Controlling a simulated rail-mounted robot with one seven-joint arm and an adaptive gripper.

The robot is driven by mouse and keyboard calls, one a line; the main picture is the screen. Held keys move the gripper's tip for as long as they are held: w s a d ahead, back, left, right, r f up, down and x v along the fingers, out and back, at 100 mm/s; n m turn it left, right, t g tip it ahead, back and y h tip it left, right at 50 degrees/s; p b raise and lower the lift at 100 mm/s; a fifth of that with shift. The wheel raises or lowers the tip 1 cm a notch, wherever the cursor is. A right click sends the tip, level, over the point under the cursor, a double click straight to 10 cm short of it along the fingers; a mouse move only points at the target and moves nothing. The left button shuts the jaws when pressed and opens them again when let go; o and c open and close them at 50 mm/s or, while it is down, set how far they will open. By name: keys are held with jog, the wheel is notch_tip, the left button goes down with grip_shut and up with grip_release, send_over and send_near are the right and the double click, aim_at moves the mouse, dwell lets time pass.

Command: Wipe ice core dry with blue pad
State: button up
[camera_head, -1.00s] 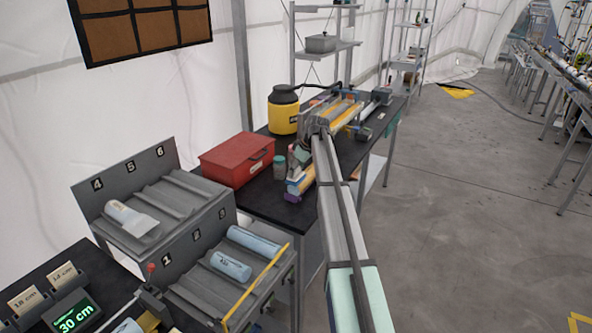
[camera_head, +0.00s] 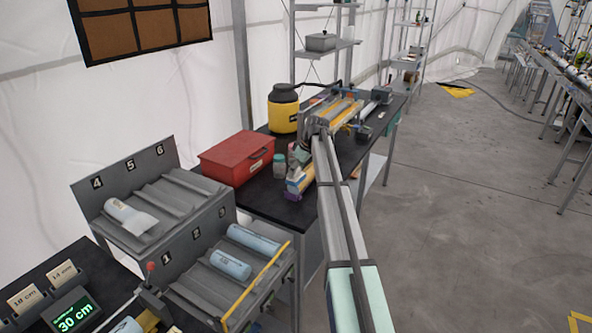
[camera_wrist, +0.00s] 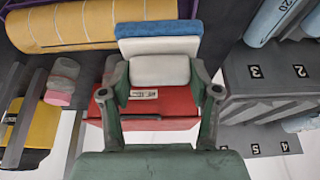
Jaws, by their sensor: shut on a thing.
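My gripper (camera_wrist: 158,95) is shut on a white block with a blue pad face (camera_wrist: 158,29); the block sits between its fingers, the blue side pointing away. In the head view my gripper (camera_head: 300,158) is above the dark table near the red box, and the pad is hard to make out. Pale blue ice cores (camera_head: 231,265) lie in the lower rack, and a whiter one (camera_head: 130,217) lies in the upper rack. A core also shows at the top right of the wrist view (camera_wrist: 270,18). The gripper is apart from these cores.
A red box (camera_head: 237,157), a small jar (camera_head: 280,165) and a yellow-black canister (camera_head: 283,110) stand on the table. A yellow roll-like piece (camera_wrist: 85,25) lies close by. The numbered rack (camera_head: 180,210) is at the left. Open floor lies to the right.

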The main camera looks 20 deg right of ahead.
jog(key=shift+w+d, duration=0.65)
jog(key=shift+d, duration=0.15)
jog(key=shift+w+d, duration=0.6)
jog(key=shift+d, duration=0.2)
jog(key=shift+w+d, duration=0.1)
jog(key=shift+w+d+b, duration=0.2)
jog(key=shift+w+d, duration=0.35)
jog(key=shift+d, duration=0.2)
jog(key=shift+w+d+b, duration=0.2)
jog(key=shift+w+d, duration=0.35)
jog(key=shift+d, duration=0.15)
jog(key=shift+w+d, duration=0.1)
jog(key=shift+w+d, duration=1.15)
jog(key=shift+d, duration=0.3)
jog(key=shift+d, duration=0.1)
jog(key=shift+w+d+b, duration=0.45)
jog(key=shift+w+d, duration=0.75)
jog(key=shift+d, duration=0.3)
jog(key=shift+s+a, duration=0.1)
